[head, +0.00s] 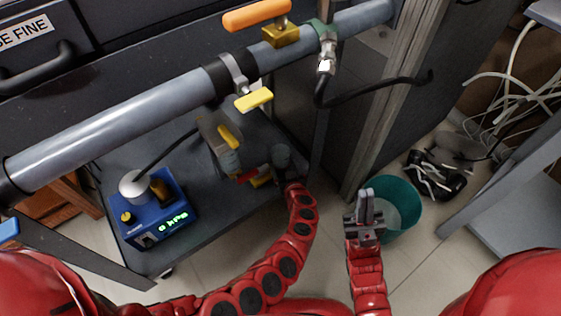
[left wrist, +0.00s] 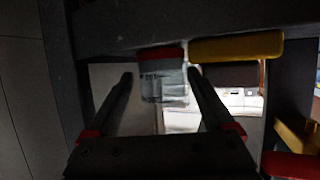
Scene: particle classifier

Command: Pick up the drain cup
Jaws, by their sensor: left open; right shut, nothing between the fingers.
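The drain cup (left wrist: 163,88) shows in the left wrist view as a clear, see-through cup with a red band at its top, hanging under a dark beam. My left gripper (left wrist: 162,77) is open, with one finger on each side of the cup in this view. I cannot tell whether the fingers touch it. My right gripper (head: 366,207) is shut and empty in front of the teal bin.
A yellow bar (left wrist: 235,47) sits right of the cup. A large grey pipe (head: 120,120) crosses above the shelf (head: 225,205), which holds a blue device (head: 155,222). A cabinet (head: 385,110) stands at right.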

